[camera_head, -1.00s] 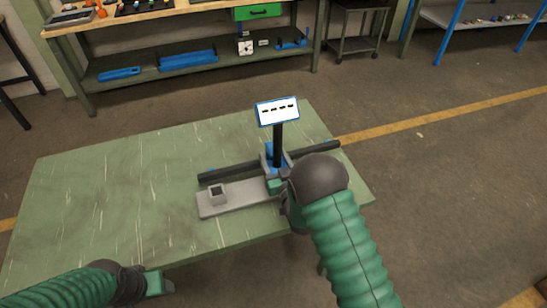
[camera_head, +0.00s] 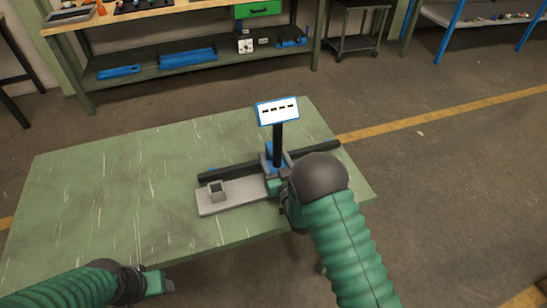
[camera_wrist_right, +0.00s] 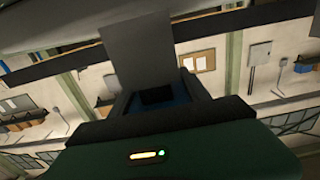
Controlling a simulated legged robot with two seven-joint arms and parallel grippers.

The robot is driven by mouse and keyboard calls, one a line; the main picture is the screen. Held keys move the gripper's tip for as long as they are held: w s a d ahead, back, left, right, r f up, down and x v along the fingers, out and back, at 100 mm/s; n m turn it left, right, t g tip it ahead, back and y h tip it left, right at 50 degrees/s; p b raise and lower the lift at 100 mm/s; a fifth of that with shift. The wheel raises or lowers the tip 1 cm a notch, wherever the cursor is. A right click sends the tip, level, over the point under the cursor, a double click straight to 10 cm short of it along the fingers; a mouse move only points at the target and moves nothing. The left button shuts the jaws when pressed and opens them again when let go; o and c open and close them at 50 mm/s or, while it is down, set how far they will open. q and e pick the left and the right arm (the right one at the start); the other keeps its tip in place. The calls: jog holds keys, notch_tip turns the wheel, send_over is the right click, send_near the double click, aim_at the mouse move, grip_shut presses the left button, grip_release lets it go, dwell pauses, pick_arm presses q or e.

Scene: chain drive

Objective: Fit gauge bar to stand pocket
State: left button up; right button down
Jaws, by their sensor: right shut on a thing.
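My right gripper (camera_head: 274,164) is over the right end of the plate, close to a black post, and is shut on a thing. In the right wrist view a flat grey piece (camera_wrist_right: 140,55), likely the gauge bar, stands out from between the jaws (camera_wrist_right: 160,100). In the head view the bar is hard to tell from the post and jaws. My left gripper (camera_head: 167,287) is off the table's front edge; its jaws are unclear.
A display with dashes (camera_head: 278,111) tops the black post (camera_head: 278,145). A long dark bar (camera_head: 230,172) runs behind the base plate. The left of the green table (camera_head: 100,195) is clear. A workbench (camera_head: 190,75) stands beyond.

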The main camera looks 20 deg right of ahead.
aim_at(274, 149)
jog(key=shift+r+p, duration=1.05)
jog(key=shift+r, duration=0.95)
jog(key=shift+b, duration=0.5)
dwell(0.4)
jog(key=shift+f+b, duration=1.65)
jog(key=shift+f, duration=0.2)
